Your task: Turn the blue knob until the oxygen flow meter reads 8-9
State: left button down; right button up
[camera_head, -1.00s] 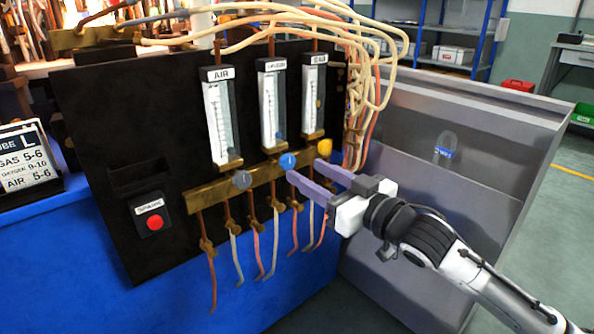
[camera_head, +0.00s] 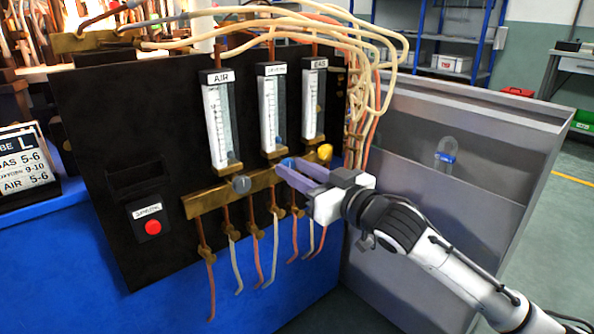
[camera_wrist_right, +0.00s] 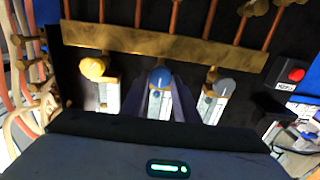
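The blue knob (camera_head: 287,162) sits below the middle flow meter (camera_head: 271,108), whose label appears to read oxygen. My right gripper (camera_head: 289,165) reaches in from the right, with its two purple fingers at the knob. In the right wrist view the fingers lie on either side of the blue knob (camera_wrist_right: 160,78) and appear closed against it. The fingers partly hide the knob in the head view. The meter's scale and float are too small to read. My left gripper is not in view.
A grey knob (camera_head: 241,184) and a yellow knob (camera_head: 325,152) flank the blue one on the brass bar (camera_head: 205,201). A red button (camera_head: 153,227) is lower left. Hoses hang right of the panel.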

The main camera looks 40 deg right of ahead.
jog(key=shift+c, duration=0.9)
pick_arm(q)
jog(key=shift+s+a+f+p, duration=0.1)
jog(key=shift+p, duration=0.2)
